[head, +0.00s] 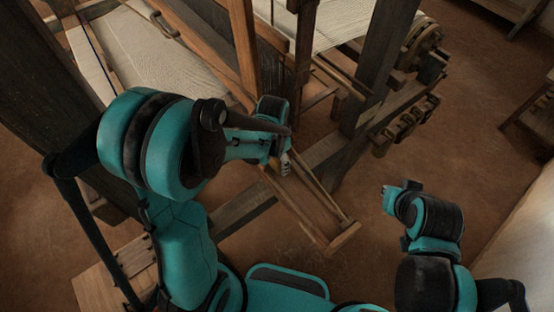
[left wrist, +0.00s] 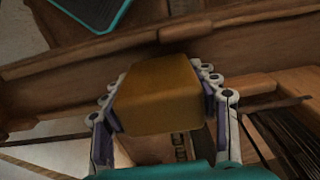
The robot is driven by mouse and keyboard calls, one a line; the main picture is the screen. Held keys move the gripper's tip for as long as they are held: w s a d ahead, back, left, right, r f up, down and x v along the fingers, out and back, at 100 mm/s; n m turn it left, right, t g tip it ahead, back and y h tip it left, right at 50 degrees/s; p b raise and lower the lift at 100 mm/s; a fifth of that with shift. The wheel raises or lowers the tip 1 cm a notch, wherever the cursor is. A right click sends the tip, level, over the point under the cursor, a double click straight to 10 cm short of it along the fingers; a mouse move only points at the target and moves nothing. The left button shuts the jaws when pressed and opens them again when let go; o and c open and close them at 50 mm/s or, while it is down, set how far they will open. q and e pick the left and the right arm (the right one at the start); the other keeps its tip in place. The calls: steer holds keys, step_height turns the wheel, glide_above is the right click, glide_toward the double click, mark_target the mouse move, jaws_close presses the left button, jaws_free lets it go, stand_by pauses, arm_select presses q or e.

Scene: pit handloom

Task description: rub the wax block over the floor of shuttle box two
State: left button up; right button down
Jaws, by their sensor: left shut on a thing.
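My left gripper (head: 286,163) is over the upper end of a long, narrow wooden box (head: 312,212) jutting from the loom; I take this for the shuttle box, though no number shows. In the left wrist view the left gripper (left wrist: 163,108) is shut on a yellow-brown wax block (left wrist: 163,92), one finger on each side. The block hardly shows in the head view, and I cannot tell whether it touches the box floor. My right gripper (head: 387,190) is at the right, apart from the box and small in view; its fingers are not clear.
The loom's dark post (head: 378,65) and an upright wooden bar (head: 243,45) stand close beyond my left gripper. White cloth (head: 160,60) is stretched at the upper left. A bench edge (head: 535,120) is at the far right. Brown floor (head: 455,120) between is clear.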

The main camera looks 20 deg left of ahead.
arm_select(q)
steer(key=shift+f+b, duration=0.4)
steer(key=shift+f, duration=0.05)
stand_by(0.7)
